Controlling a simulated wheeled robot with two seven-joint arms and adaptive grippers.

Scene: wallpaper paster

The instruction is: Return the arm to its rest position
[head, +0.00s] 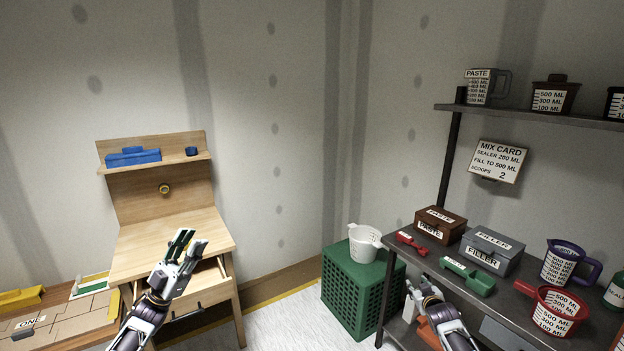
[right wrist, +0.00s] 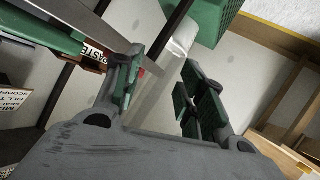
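My left gripper (head: 187,246) is raised in front of the wooden desk (head: 170,243) in the head view. Its two fingers stand apart with nothing between them. My right gripper (head: 422,289) is low in the head view, at the front left edge of the dark shelf unit (head: 440,254). In the right wrist view the fingers of this gripper (right wrist: 164,78) are spread, with no object held between them. The green crate (right wrist: 212,14) shows beyond them.
A white cup (head: 364,246) stands on the green crate (head: 352,292), left of my right gripper. The shelf holds a paste box (head: 437,228), a filler box (head: 490,256), scoops and jugs. The desk drawer (head: 205,293) is partly open near my left arm.

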